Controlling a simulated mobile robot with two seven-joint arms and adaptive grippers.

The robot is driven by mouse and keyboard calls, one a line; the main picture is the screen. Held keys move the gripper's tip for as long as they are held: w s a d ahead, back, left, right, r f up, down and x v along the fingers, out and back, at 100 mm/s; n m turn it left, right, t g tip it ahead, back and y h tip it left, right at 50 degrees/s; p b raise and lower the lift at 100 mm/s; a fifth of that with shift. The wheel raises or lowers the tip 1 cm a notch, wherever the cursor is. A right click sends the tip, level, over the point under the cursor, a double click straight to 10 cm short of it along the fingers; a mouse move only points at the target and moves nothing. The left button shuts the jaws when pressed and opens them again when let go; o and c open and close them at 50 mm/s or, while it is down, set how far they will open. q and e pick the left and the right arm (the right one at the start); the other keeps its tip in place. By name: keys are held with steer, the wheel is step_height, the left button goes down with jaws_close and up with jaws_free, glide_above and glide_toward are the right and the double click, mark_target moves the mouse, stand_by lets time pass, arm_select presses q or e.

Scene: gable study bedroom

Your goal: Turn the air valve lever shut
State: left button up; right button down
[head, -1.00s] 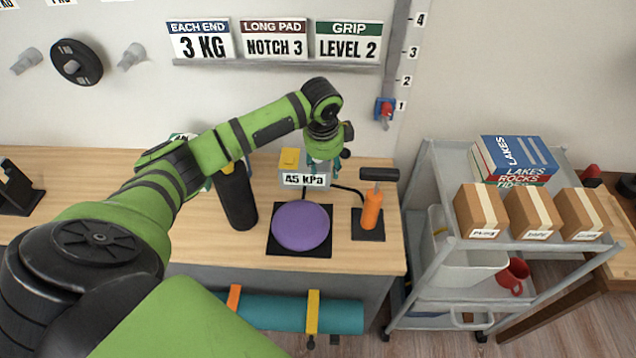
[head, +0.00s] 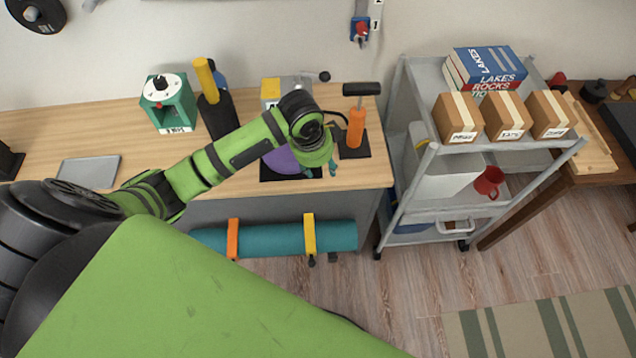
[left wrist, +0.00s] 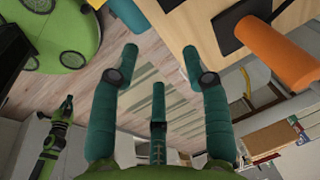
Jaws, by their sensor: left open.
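An orange pump (head: 356,127) with a black handle stands right of the pad. A grey cart (head: 420,160) with boxes is at the right.

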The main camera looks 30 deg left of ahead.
arm_select(q)
steer(key=shift+n, duration=0.6)
steer(key=shift+s+d+f, duration=0.25)
steer(key=shift+s+d, duration=0.15)
steer(key=shift+s, duration=0.3)
steer(key=shift+s+d+f, duration=0.2)
steer(key=shift+s+d, duration=0.25)
steer(key=shift+s, duration=0.25)
steer(key=shift+s+d+f, duration=0.25)
steer(key=shift+s+d, duration=0.15)
steer(key=shift+s, duration=0.3)
